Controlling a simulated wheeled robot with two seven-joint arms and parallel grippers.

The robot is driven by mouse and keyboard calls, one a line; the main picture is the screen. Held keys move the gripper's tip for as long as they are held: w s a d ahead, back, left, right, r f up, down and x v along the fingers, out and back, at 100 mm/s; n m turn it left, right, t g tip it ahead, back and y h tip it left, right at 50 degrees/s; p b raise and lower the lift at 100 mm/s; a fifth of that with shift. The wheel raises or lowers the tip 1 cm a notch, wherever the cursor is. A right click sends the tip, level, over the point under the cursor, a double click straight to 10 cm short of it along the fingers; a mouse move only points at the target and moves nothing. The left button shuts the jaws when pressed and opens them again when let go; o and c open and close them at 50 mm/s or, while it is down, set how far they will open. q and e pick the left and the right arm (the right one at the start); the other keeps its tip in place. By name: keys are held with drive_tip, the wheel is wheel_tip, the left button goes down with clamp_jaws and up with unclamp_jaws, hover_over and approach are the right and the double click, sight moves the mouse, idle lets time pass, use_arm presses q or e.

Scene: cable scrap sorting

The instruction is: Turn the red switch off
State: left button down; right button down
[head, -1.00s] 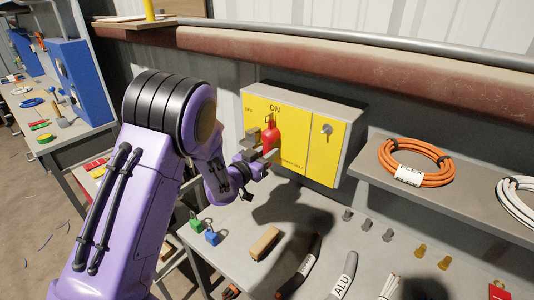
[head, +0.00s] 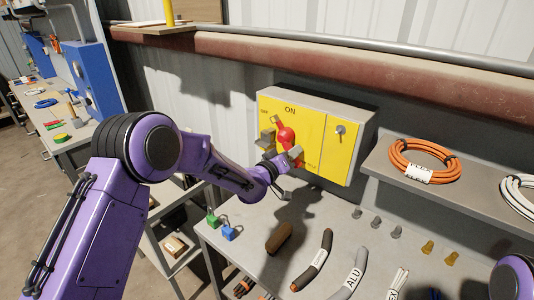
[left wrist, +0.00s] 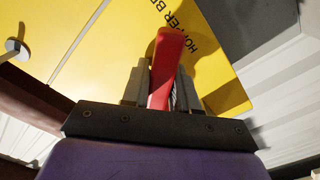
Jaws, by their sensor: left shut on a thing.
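The red switch (head: 286,136) is on the yellow front of a wall box (head: 310,137). Its pointed end tilts up and left, between the ON label at the top and the OFF label at the upper left. My left gripper (head: 282,147) is at the switch, with one finger on each side of the red handle. In the left wrist view the red handle (left wrist: 167,62) sits between the two grey fingers (left wrist: 161,88), which are shut on it. Part of the switch is hidden by the fingers. My right gripper is not in view.
A small key-like knob (head: 340,130) is on the box's right panel. A shelf at the right holds an orange cable coil (head: 422,153) and a white coil. The bench below carries padlocks (head: 228,233), a brown block (head: 279,238) and cable pieces.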

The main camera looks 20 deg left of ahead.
sight(304, 139)
use_arm(q)
drive_tip(key=shift+s+d+r+n, duration=0.1)
drive_tip(key=shift+d+r+n, duration=0.25)
drive_tip(key=shift+n, duration=0.65)
drive_tip(key=n, duration=0.1)
drive_tip(key=r+n, duration=0.1)
drive_tip(key=n, duration=0.1)
drive_tip(key=shift+s+d+r+n, duration=0.2)
drive_tip(key=shift+d+n, duration=0.1)
drive_tip(key=shift+d, duration=0.1)
drive_tip(key=shift+d+r+n, duration=0.1)
drive_tip(key=shift+r+n, duration=0.45)
drive_tip(key=shift+n, duration=0.6)
drive_tip(key=shift+d+r+n, duration=0.1)
drive_tip(key=shift+r+n, duration=0.4)
drive_tip(key=shift+n, duration=0.65)
drive_tip(key=c, duration=1)
unclamp_jaws()
drive_tip(key=shift+o, duration=0.2)
